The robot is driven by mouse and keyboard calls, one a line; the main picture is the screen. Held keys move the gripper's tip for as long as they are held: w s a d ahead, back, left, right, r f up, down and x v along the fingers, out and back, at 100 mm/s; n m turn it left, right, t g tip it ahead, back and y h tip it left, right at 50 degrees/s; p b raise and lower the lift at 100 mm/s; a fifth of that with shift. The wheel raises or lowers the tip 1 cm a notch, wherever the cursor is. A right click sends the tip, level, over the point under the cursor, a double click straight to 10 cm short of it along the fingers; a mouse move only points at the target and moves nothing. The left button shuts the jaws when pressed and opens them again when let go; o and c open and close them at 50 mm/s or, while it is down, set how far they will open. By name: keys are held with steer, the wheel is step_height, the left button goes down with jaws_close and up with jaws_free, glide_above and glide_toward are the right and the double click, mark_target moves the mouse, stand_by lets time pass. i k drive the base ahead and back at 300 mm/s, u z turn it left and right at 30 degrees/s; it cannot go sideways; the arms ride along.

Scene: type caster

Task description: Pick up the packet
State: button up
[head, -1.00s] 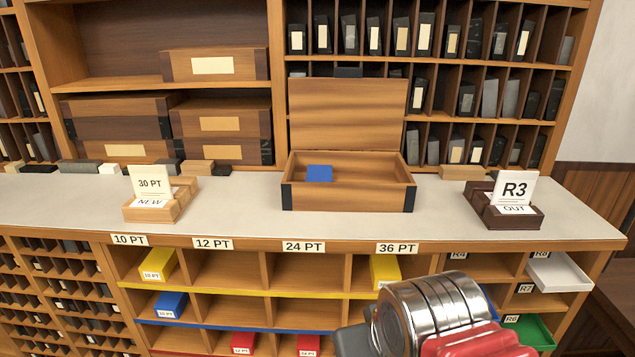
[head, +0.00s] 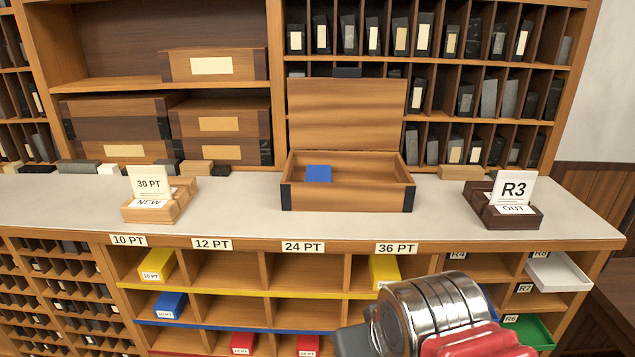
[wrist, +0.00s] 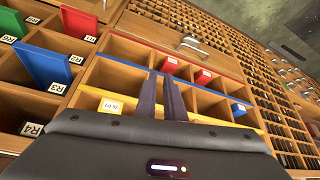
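Several coloured packets show, and I cannot tell which one is meant. A blue packet (head: 318,174) lies in the open wooden box (head: 350,197) on the counter. Below, a yellow packet (head: 156,265) and a blue packet (head: 170,305) sit in the left cubbies, another yellow packet (head: 384,270) sits under 36 PT, and red packets (head: 308,346) show lower down. In the wrist view my gripper (wrist: 162,76) has its two dark fingers slightly apart, nothing between them, in front of the cubbies. A yellow packet's label (wrist: 110,106) is left of them. The head view does not show the fingertips.
A 30 PT card stand (head: 158,200) and an R3 card stand (head: 507,203) flank the box on the counter (head: 245,210). A white tray (head: 558,271) and a green tray (head: 528,331) jut out at the right. Several cubbies are empty.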

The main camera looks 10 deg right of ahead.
mark_target(314, 173)
steer(key=u, duration=2.7)
steer(key=k, duration=0.85)
steer(key=z, duration=0.7)
